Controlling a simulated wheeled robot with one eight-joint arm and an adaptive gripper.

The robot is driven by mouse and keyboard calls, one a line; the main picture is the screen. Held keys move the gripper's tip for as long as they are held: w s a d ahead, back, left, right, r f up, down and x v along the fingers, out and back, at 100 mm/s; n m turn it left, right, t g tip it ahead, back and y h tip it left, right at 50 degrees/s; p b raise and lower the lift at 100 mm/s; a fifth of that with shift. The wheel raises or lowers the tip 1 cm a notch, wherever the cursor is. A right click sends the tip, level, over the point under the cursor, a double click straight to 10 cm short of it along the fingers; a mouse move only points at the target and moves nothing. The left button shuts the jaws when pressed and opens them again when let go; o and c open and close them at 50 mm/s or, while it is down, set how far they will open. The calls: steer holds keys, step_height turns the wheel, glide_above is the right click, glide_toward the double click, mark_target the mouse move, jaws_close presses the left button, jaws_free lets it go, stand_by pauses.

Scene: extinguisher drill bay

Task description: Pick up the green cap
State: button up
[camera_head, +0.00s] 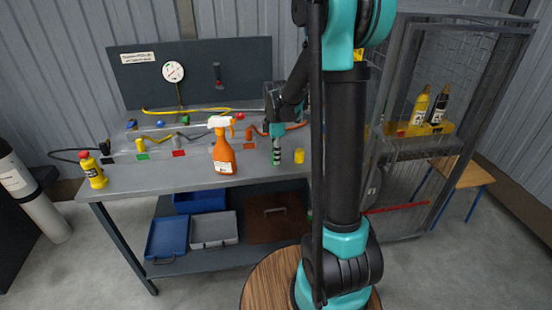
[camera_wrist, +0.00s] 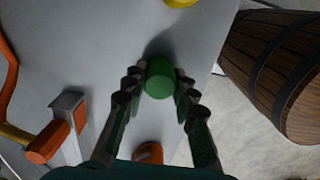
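The green cap (camera_wrist: 160,78) is a short round piece on the grey workbench, seen from above in the wrist view. My gripper (camera_wrist: 159,76) reaches down over it, with one fingertip on each side of the cap. The fingers look open, and the fingertips are very close to the cap's sides; whether they touch it is hard to tell. In the head view my gripper (camera_head: 277,155) points down at the bench between the orange spray bottle and the yellow cap, and mostly hides the green cap.
A yellow cap (camera_head: 299,156) stands close to the right. An orange spray bottle (camera_head: 224,158) stands to the left. Behind are grey blocks and hoses; an orange-handled fitting (camera_wrist: 48,141) is at left in the wrist view. A wooden barrel (camera_wrist: 275,62) stands beyond the bench edge.

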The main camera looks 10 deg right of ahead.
steer(key=shift+c, duration=0.8)
steer(key=shift+r, duration=0.1)
step_height(320, 180, up, 20)
